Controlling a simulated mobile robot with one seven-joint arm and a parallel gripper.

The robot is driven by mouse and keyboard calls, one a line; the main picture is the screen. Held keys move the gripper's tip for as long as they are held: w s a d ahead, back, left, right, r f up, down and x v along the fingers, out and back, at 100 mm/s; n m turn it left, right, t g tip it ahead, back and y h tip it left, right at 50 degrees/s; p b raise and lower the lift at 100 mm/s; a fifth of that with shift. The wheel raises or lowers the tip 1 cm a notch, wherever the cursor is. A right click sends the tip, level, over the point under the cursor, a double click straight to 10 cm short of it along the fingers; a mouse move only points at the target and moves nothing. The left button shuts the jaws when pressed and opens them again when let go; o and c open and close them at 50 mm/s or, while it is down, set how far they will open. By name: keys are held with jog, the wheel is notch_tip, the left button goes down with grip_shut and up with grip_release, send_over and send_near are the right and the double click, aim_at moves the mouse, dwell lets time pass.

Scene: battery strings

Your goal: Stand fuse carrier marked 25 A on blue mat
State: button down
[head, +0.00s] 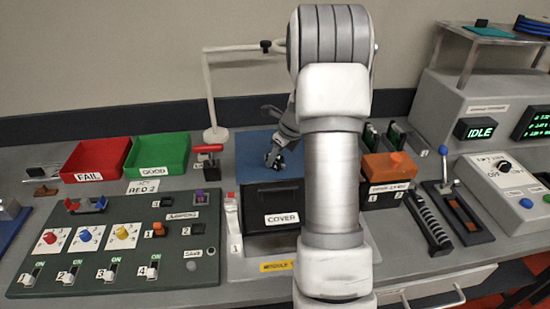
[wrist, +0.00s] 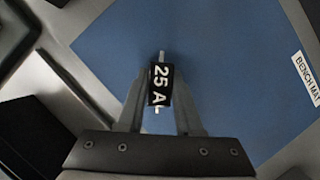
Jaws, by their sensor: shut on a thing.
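The fuse carrier marked 25 A (wrist: 160,84) is a small black block with white lettering and pale metal ends. My gripper (wrist: 160,95) is shut on it, one finger on each side. The blue mat (wrist: 225,75) fills the wrist view beneath the carrier and bears a BENCH MAT label. I cannot tell whether the carrier touches the mat. In the head view my gripper (head: 275,152) is over the blue mat (head: 250,150), behind the box marked COVER. The carrier is too small and dark to make out clearly there.
The black COVER box (head: 270,207) stands just in front of the mat. A red-handled clamp (head: 207,155) and green GOOD tray (head: 160,154) are to the left. An orange-topped block (head: 388,168) is to the right. A lamp-like stand (head: 215,110) rises behind.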

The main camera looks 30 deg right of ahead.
jog(key=shift+f, duration=0.1)
jog(key=c, duration=0.6)
grip_release()
jog(key=shift+r, duration=0.3)
jog(key=p+v, duration=0.1)
jog(key=v, duration=1)
jog(key=shift+s+d+r+p, duration=0.1)
jog(key=shift+s+r+p, duration=0.05)
jog(key=shift+r+p, duration=0.25)
